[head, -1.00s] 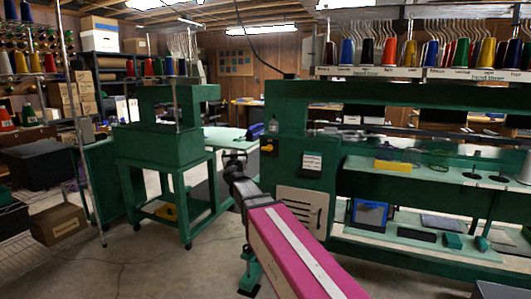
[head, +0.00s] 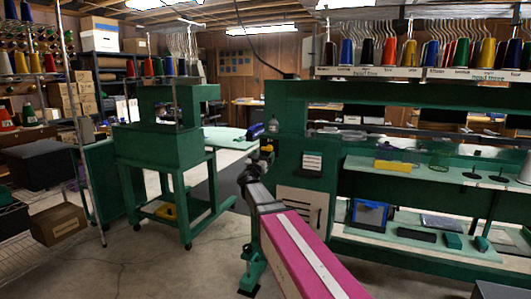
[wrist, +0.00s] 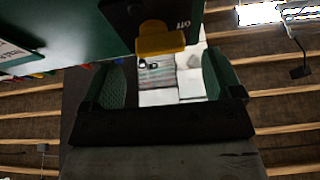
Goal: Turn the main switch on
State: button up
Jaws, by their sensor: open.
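The main switch is a yellow knob (wrist: 160,40) on a black plate (wrist: 150,14) in the wrist view, with small white lettering I cannot read surely. In the head view the yellow switch (head: 267,148) shows on the left end of the big green machine, partly hidden by my gripper. My gripper (wrist: 166,84) is open, its two green-padded fingers spread apart with nothing between them. The knob appears just beyond the fingertips, in line with the gap. I see no contact. In the head view my gripper (head: 262,159) is small and dark against the machine.
The large green machine (head: 300,115) fills the right, with shelves and thread cones (head: 420,52) above. A smaller green machine on a stand (head: 160,145) is at left. A cardboard box (head: 58,224) lies on the floor. The floor between is clear.

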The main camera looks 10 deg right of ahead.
aim_at(267, 148)
jog(key=x, duration=0.3)
jog(key=shift+w+d+r, duration=0.1)
jog(key=shift+w+r, duration=0.05)
jog(key=c, duration=0.9)
